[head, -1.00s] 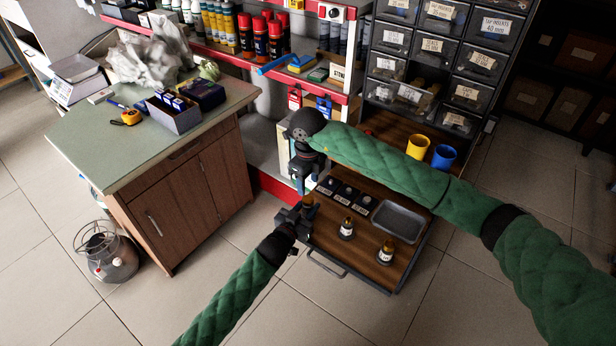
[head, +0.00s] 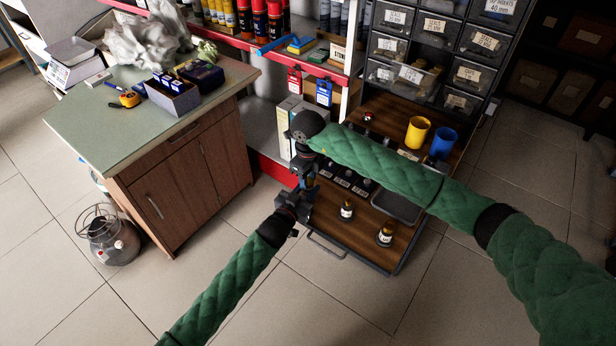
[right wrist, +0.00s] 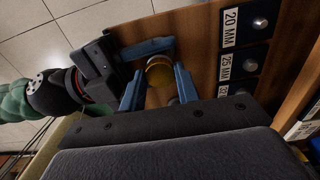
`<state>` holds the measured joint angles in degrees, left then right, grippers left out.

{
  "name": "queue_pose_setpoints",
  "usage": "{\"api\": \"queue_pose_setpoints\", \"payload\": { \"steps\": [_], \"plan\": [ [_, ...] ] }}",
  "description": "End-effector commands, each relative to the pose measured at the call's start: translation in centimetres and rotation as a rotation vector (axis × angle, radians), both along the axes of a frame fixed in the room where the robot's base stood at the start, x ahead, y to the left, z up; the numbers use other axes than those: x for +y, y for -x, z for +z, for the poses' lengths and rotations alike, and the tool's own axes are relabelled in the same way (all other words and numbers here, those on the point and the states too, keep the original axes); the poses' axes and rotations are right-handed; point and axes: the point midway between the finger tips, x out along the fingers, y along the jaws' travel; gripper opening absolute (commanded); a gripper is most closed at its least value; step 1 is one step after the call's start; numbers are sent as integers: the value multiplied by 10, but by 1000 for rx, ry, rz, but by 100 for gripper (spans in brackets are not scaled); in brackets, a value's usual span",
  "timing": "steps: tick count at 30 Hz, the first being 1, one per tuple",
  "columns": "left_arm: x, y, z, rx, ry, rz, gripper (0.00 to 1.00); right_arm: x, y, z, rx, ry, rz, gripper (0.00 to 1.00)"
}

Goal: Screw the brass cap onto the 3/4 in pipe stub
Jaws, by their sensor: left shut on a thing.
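My left gripper (head: 300,196) reaches in over the left front corner of the wooden drawer board and is shut on the pipe stub there, which the grippers mostly hide. In the right wrist view its blue finger (right wrist: 148,48) lies against a round brass top (right wrist: 160,72). I cannot tell whether this top is the brass cap or the stub itself. My right gripper (right wrist: 158,85) points down over it, its blue fingers open on either side of the brass. Two more brass-topped stubs (head: 347,209) (head: 385,234) stand upright on the board to the right.
Black holders with size labels (right wrist: 231,26) line the board behind the stubs. A grey tray (head: 398,208) is partly under my right arm. Yellow (head: 418,133) and blue (head: 444,145) cups stand further back. A workbench (head: 105,145) stands left; the floor in front is clear.

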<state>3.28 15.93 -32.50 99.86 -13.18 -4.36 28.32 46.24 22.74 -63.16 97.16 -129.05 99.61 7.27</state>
Motion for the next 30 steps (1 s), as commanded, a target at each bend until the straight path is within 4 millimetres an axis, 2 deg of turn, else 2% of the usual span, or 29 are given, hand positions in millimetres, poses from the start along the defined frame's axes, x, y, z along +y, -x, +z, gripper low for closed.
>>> {"api": "queue_pose_setpoints", "payload": {
  "steps": [1, 3, 10, 11, 14, 24, 30],
  "plan": [
    [0, 0, 0, 0, 0, 0, 0, 0, 0, 0, 0, 0, 0, 19],
    [0, 0, 0, 0, 0, 0, 0, 0, 0, 0, 0, 0, 0, 5],
    [0, 0, 0, 0, 0, 0, 0, 0, 0, 0, -1, 1, -7, 4],
    [0, 0, 0, 0, 0, 0, 0, 0, 0, 0, -1, 1, -7, 35],
    [0, 0, 0, 0, 0, 0, 0, 0, 0, 0, -1, 1, -7, 55],
    [0, 0, 0, 0, 0, 0, 0, 0, 0, 2, -1, 1, -7, 57],
    [0, 0, 0, 0, 0, 0, 0, 0, -1, 23, -4, -1, -5, 57]
  ]
}}
